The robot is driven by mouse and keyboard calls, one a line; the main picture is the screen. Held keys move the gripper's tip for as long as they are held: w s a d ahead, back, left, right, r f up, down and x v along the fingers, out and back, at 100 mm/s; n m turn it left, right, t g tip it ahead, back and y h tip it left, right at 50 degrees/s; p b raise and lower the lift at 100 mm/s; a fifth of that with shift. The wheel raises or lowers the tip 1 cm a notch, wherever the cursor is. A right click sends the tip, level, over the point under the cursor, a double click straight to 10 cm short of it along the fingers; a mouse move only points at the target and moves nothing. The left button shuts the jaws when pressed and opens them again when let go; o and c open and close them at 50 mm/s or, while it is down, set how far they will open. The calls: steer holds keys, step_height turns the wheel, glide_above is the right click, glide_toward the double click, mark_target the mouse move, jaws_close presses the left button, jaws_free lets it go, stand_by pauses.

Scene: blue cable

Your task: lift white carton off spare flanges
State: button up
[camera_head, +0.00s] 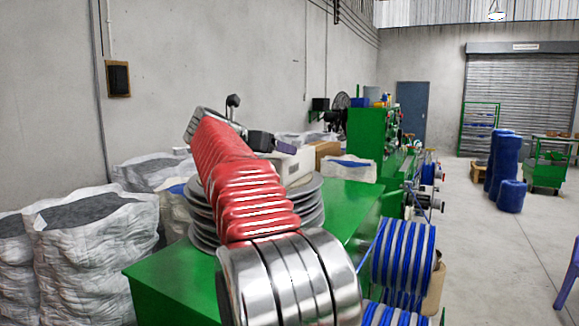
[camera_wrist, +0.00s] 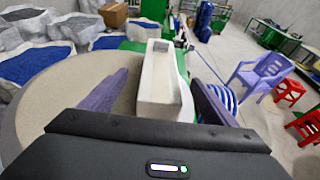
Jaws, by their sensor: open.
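The white carton (camera_wrist: 157,104) is a long pale box in the wrist view, standing between my fingers. In the head view the carton (camera_head: 294,165) sits on top of the stacked grey spare flanges (camera_head: 313,204), partly hidden by my red arm. The top flange (camera_wrist: 42,108) shows as a broad grey-beige disc on the left of the wrist view. My gripper (camera_wrist: 160,80) is open, with one purple finger on each side of the carton. A gap shows beside the left finger; contact on the right is unclear.
The flanges stand on a green bench (camera_head: 170,275). A brown box (camera_head: 326,151) and green machine (camera_head: 367,134) lie behind the carton. White sacks (camera_head: 95,250) crowd the left. Blue cable coils (camera_head: 403,255) hang at right. A purple chair (camera_wrist: 262,78) stands on open floor.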

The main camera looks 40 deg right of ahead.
mark_target(278, 155)
steer(key=shift+x, duration=1.9)
steer(key=shift+x, duration=2.6)
steer(key=shift+s+f, duration=0.1)
steer(key=shift+c, duration=0.2)
steer(key=c, duration=1.9)
steer(key=shift+c, duration=0.2)
